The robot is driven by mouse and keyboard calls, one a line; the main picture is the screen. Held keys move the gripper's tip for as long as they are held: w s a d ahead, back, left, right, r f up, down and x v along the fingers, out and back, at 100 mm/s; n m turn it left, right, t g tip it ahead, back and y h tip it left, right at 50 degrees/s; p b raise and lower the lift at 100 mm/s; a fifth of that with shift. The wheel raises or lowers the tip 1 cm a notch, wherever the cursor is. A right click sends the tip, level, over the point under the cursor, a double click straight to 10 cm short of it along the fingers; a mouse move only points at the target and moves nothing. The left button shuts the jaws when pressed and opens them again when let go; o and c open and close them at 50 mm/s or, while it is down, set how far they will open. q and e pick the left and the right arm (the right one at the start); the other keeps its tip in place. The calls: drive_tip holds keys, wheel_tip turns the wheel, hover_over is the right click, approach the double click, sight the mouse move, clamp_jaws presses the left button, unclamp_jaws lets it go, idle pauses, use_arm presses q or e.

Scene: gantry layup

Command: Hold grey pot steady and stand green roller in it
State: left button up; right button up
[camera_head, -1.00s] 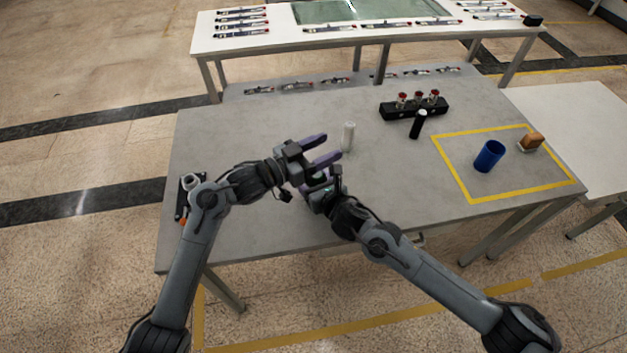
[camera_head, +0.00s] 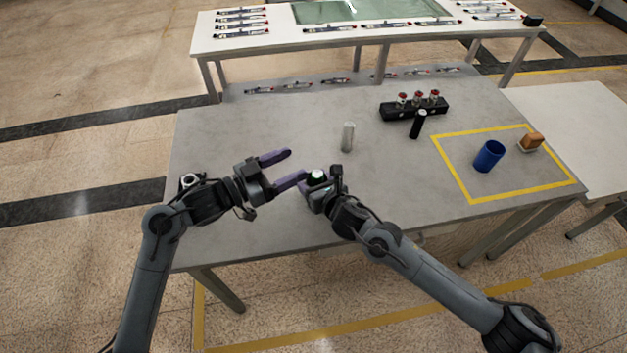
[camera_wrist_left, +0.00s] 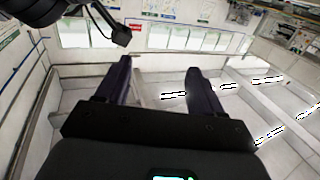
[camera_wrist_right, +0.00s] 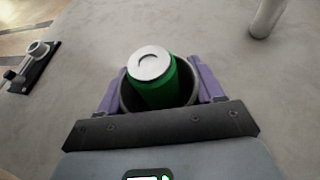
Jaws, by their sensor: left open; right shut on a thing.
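The green roller (camera_wrist_right: 156,82) has a white top and stands, slightly tilted, inside the dark grey pot (camera_wrist_right: 127,95) in the right wrist view. My right gripper (camera_wrist_right: 160,92) is shut on the pot, a purple finger on each side of it. In the head view the roller's white end (camera_head: 317,174) shows above my right gripper (camera_head: 322,186), and the pot is mostly hidden. My left gripper (camera_head: 290,168) is open and empty, to the left of the pot and apart from the roller. The left wrist view shows nothing between its fingers (camera_wrist_left: 158,80).
A white-grey cylinder (camera_head: 348,137) stands behind the grippers. A black bottle (camera_head: 417,125) stands by a black rack (camera_head: 387,108) with red-topped items. A blue cup (camera_head: 489,156) stands in the yellow outline; a wooden-handled brush (camera_head: 532,141) is at its edge. A small fixture (camera_wrist_right: 33,62) lies at left.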

use_arm(q)
drive_tip(key=shift+v, duration=1.3)
use_arm(e)
drive_tip(key=shift+a, duration=0.1)
drive_tip(key=o, duration=1.1)
drive_tip(key=shift+s+r, duration=0.1)
drive_tip(key=shift+s, duration=0.05)
